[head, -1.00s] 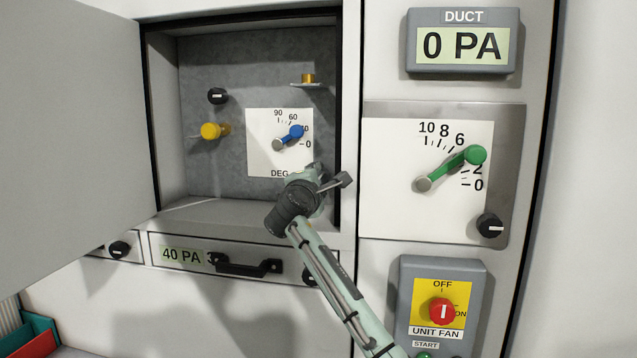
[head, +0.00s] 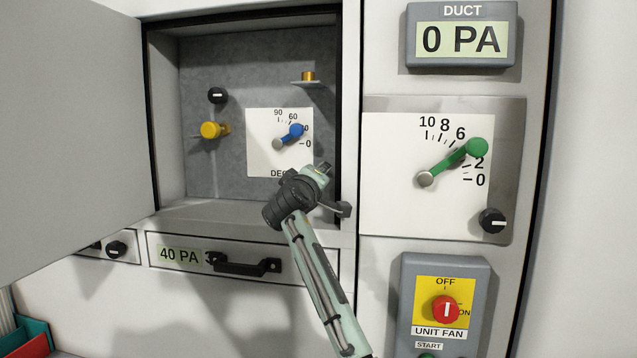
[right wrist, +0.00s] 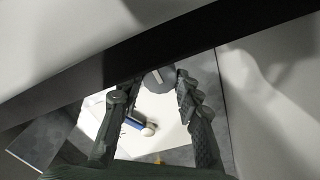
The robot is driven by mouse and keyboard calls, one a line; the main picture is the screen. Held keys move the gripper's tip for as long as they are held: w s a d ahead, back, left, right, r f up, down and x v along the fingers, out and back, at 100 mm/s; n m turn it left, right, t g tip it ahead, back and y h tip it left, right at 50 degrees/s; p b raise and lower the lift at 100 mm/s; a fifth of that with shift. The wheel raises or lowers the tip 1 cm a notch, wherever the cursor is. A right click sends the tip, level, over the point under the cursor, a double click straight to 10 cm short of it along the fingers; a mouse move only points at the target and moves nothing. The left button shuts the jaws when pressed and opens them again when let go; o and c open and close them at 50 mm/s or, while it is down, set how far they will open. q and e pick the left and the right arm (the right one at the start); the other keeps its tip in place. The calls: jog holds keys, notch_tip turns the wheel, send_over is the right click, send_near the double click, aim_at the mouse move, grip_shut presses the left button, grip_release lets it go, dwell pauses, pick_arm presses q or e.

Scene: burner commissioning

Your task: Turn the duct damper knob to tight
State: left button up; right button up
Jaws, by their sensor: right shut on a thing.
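My right gripper (head: 322,172) reaches up to the lower right corner of the white dial plate (head: 262,158) marked DEG in the open cabinet. In the right wrist view its fingers (right wrist: 155,84) are closed around a dark round knob (right wrist: 160,78) beside the plate. The gripper hides this knob in the head view, and its pointer mark cannot be read. The blue dial handle (head: 291,135) is near 30; it also shows in the right wrist view (right wrist: 138,124), apart from the fingers. My left gripper is not in view.
A green-handled dial (head: 465,155) with a black knob (head: 491,221) is on the panel at right. The duct display (head: 463,42) reads 0 PA. The open door (head: 70,130) fills the left.

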jog(key=shift+m, duration=0.4)
jog(key=o, duration=1.2)
jog(key=shift+c, duration=0.2)
jog(key=s+a, duration=0.2)
jog(key=s, duration=1)
jog(key=shift+a, duration=0.2)
